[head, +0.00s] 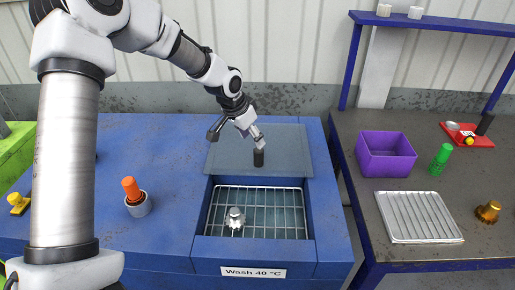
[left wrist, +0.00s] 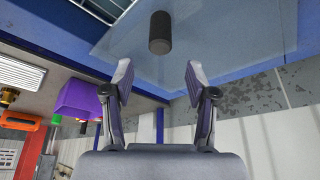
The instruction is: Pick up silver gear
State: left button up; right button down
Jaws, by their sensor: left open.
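The silver gear (head: 236,218) stands on a wire rack (head: 275,213) inside the open wash tank marked "Wash 40 °C" in the head view. My left gripper (head: 236,137) is open and empty. It is above the grey lid panel (head: 225,153) behind the tank opening, close to the lid's black knob (head: 258,158). In the left wrist view, the knob (left wrist: 159,32) lies ahead of the parted fingers (left wrist: 158,78), not between them. The gear does not show in the left wrist view. My right gripper is not in view.
On the right table are a purple bin (head: 385,155), a green bottle (head: 440,159), a wire tray (head: 418,217) and a brass gear (head: 488,212). The tank's blue rim surrounds the rack.

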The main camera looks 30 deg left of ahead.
aim_at(235, 220)
jog(key=k+l, duration=0.85)
